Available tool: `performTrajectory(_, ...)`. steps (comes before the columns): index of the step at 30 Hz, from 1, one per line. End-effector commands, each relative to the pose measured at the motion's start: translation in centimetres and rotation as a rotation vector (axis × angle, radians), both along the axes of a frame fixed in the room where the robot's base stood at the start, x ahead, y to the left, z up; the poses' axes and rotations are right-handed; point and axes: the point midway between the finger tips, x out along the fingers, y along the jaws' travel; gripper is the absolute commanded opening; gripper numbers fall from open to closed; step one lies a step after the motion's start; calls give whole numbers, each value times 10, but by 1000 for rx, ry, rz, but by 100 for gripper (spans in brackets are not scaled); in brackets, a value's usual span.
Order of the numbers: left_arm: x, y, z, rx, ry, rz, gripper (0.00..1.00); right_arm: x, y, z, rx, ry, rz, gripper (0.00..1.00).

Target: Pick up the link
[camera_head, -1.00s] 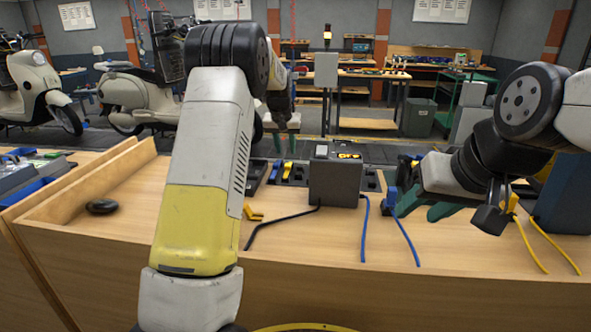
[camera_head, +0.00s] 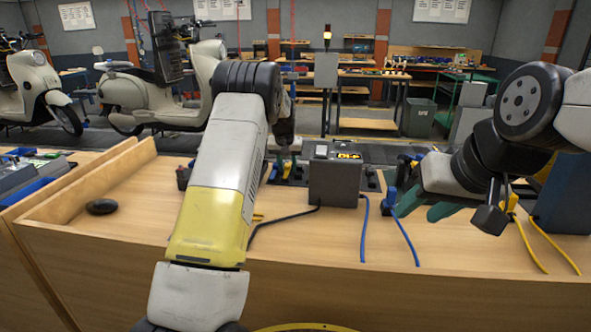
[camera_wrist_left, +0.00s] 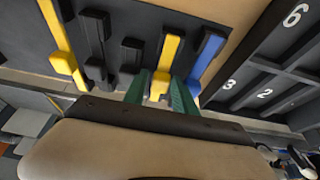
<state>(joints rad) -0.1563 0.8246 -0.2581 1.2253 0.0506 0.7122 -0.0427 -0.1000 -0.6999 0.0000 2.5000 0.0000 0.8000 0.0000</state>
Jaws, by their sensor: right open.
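Several T-shaped links stand in a dark tray (camera_wrist_left: 150,18): a yellow link (camera_wrist_left: 170,52), a blue link (camera_wrist_left: 207,58), black links (camera_wrist_left: 97,38) and another yellow link (camera_wrist_left: 60,45). My left gripper (camera_head: 283,147) reaches down over the tray behind the grey box. In the left wrist view, its green fingers (camera_wrist_left: 160,97) are apart, with the end of the middle yellow link seen between them. Whether they touch it cannot be told. My right gripper (camera_head: 422,204) is open, with green fingers, above the table at right.
A grey box (camera_head: 336,180) with a yellow display and cables stands on the wooden table (camera_head: 330,245). A black round object (camera_head: 101,206) lies at left by a wooden rail. Numbered dark compartments (camera_wrist_left: 270,88) lie beside the tray. The front middle of the table is mostly clear.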

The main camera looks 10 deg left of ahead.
Motion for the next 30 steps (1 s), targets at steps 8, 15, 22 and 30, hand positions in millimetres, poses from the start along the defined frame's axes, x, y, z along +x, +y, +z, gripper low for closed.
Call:
performTrajectory(8, 0, 0, 0, 0, 1, 0, 0, 0, 0, 0, 0, 0, 0, 43)
performTrajectory(15, 0, 0, 1, 0, 0, 0, 0, 0, 0, 0, 0, 0, 0, 43)
performTrajectory(22, 1, 0, 31, 0, -5, -1, 0, 0, 0, 0, 0, 0, 0, 43)
performTrajectory(30, 0, 0, 82, 0, -3, 0, 0, 0, 0, 0, 0, 0, 0, 43)
